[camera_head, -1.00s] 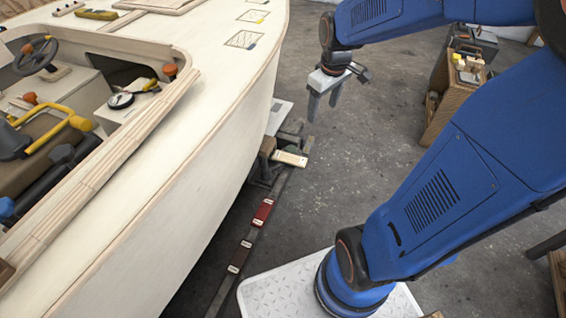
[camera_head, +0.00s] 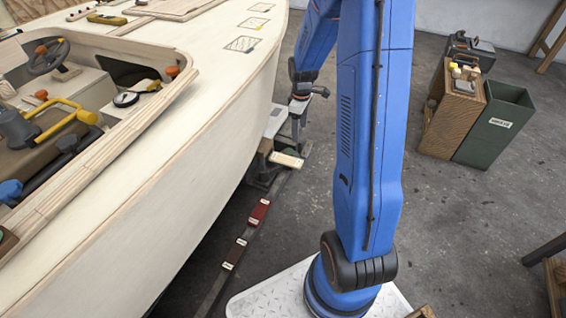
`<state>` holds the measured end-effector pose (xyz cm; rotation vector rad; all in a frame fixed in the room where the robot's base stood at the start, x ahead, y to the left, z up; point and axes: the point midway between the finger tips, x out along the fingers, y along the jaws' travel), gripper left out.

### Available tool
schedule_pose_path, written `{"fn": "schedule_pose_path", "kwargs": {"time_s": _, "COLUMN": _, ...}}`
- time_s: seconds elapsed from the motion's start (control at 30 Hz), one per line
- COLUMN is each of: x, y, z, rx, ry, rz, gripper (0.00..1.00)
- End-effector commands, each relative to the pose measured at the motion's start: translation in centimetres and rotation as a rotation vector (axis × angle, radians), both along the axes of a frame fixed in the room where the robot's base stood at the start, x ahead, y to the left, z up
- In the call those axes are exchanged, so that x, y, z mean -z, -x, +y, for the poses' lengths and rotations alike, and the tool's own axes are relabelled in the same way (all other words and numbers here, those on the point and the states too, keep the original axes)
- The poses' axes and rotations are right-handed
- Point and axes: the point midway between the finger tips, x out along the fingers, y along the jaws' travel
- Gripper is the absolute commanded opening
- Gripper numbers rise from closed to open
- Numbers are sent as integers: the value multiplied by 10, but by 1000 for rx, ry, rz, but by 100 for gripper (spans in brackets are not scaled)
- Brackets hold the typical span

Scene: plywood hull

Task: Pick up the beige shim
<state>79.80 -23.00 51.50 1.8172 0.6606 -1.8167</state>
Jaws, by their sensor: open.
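The beige shim (camera_head: 286,160) is a small flat pale block with a label. It lies on the dark support stand beside the hull, at the middle of the view. My gripper (camera_head: 298,138) points down just behind and above the shim, slightly to its right in the picture. Its jaws are open and seen nearly edge-on, with nothing visible between them. Whether the fingertips touch anything on the stand cannot be told.
The plywood hull (camera_head: 190,150) rises close on the left. A red block (camera_head: 259,213) and a brown block (camera_head: 235,253) lie on a floor rail in front. A wooden cabinet (camera_head: 453,122) and a green bin (camera_head: 492,130) stand right. Open floor lies between.

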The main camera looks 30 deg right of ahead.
Motion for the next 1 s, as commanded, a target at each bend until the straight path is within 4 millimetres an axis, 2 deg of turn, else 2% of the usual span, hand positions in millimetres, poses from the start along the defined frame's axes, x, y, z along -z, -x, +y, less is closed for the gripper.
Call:
{"fn": "schedule_pose_path", "kwargs": {"time_s": 0.17, "x": 22, "y": 1, "z": 0, "rx": -1, "ry": -2, "rz": 6, "gripper": 65}}
{"fn": "schedule_pose_path", "kwargs": {"time_s": 0.63, "x": 102, "y": 2, "z": 0, "rx": -1, "ry": -1, "rz": 5, "gripper": 65}}
{"fn": "schedule_pose_path", "kwargs": {"time_s": 0.8, "x": 118, "y": 1, "z": 0, "rx": 0, "ry": -1, "rz": 2, "gripper": 65}}
{"fn": "schedule_pose_path", "kwargs": {"time_s": 1.0, "x": 127, "y": 2, "z": 1, "rx": 0, "ry": -1, "rz": 2, "gripper": 65}}
